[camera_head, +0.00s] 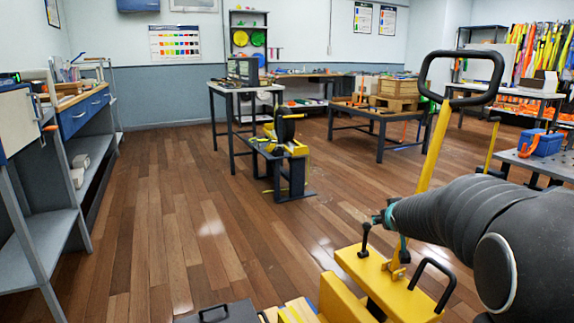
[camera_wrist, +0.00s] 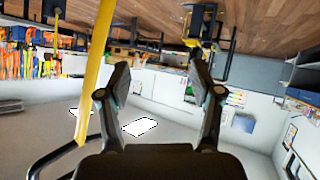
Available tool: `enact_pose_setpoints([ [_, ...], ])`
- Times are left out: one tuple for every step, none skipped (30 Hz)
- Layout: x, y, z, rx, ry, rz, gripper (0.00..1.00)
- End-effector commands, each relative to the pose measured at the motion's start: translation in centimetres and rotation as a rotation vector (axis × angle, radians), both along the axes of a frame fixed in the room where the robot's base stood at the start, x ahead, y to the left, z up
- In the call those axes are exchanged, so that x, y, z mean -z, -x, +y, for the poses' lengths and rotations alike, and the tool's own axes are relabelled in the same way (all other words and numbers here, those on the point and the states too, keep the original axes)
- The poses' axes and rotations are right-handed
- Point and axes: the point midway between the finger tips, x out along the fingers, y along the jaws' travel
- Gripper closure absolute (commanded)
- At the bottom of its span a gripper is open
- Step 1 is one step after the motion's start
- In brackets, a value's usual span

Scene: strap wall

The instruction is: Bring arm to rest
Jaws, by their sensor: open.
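My gripper (camera_wrist: 160,105) shows in the wrist view with its two dark fingers spread wide apart. Nothing is between the fingers. The wrist view is turned over, with the wooden floor at the top and the ceiling below. In the head view my dark arm (camera_head: 455,222) reaches in from the right edge. Its far end is close to a yellow post with a black loop handle (camera_head: 460,80); I cannot tell if they touch. The yellow post (camera_wrist: 97,65) also runs down the left of the wrist view, beside the left finger.
A yellow block with black handles (camera_head: 385,285) stands below the arm. A yellow and black machine on a low stand (camera_head: 283,150) is mid-floor. A bench with blue drawers (camera_head: 85,112) lines the left wall. A table with a wooden crate (camera_head: 398,87) stands behind. The left-centre floor is clear.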

Motion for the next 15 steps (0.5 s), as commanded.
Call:
enact_pose_setpoints([
  [-1.0, 2.0, 0.7, 0.011, -0.006, 0.017, 0.35],
  [-1.4, 3.1, 1.1, 0.018, -0.008, 0.032, 0.35],
  [-1.7, 4.7, 1.5, 0.027, -0.014, 0.052, 0.35],
  [-1.9, 5.9, 1.9, 0.033, -0.018, 0.067, 0.35],
  [-2.1, 7.1, 2.2, 0.039, -0.024, 0.082, 0.35],
  [-2.3, 8.7, 2.7, 0.045, -0.03, 0.103, 0.35],
  [-2.5, 9.9, 3.1, 0.05, -0.036, 0.118, 0.35],
  [-2.6, 11.1, 3.5, 0.053, -0.041, 0.136, 0.35],
  [-2.6, 12.8, 4.0, 0.058, -0.05, 0.158, 0.35],
  [-2.7, 14.1, 4.4, 0.061, -0.057, 0.173, 0.35],
  [-2.7, 15.3, 4.8, 0.062, -0.064, 0.19, 0.35],
  [-2.6, 17.0, 5.3, 0.063, -0.072, 0.212, 0.35],
  [-2.5, 18.3, 5.7, 0.065, -0.08, 0.23, 0.35],
  [-2.4, 19.6, 6.0, 0.064, -0.087, 0.246, 0.35],
  [-2.2, 21.3, 6.6, 0.063, -0.098, 0.27, 0.35],
])
